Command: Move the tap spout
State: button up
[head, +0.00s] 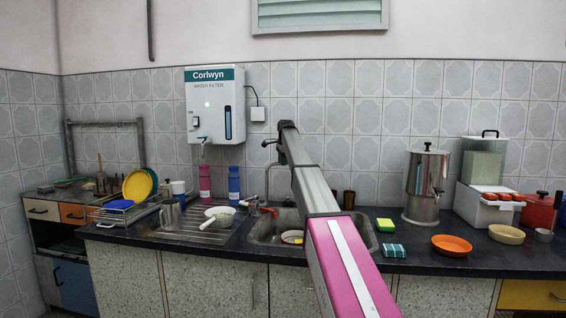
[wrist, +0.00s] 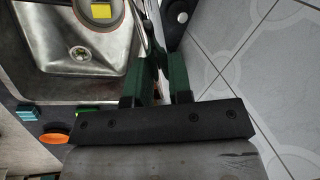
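The tap spout (head: 267,182) is a thin metal pipe rising at the back of the sink in the head view, with its upper part partly behind my arm. A red-orange tap handle (head: 268,211) is near its foot. My gripper (head: 270,144) is raised at the back wall, above and close to the spout. In the wrist view, my gripper's dark green fingers (wrist: 154,52) reach up beside the steel sink (wrist: 60,42).
A drainboard with a white bowl (head: 220,215) is left of the sink. Two bottles (head: 234,184) stand behind it. A yellow-green sponge (head: 385,225), an orange bowl (head: 452,245) and a steel urn (head: 425,186) are to the right. The tiled wall (wrist: 245,60) is close to my gripper.

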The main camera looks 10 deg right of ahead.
grip_shut()
jog(key=s+m+h, duration=0.1)
jog(key=s+m, duration=0.4)
jog(key=s, duration=0.2)
jog(key=shift+a+m, duration=0.35)
jog(key=shift+m, duration=0.05)
jog(key=shift+s, duration=0.1)
jog(key=o, duration=0.7)
grip_release()
jog(key=shift+c, duration=0.2)
jog(key=shift+r, duration=0.15)
jog(key=v, duration=1)
jog(key=shift+a+r, duration=0.25)
jog(key=shift+r, duration=0.05)
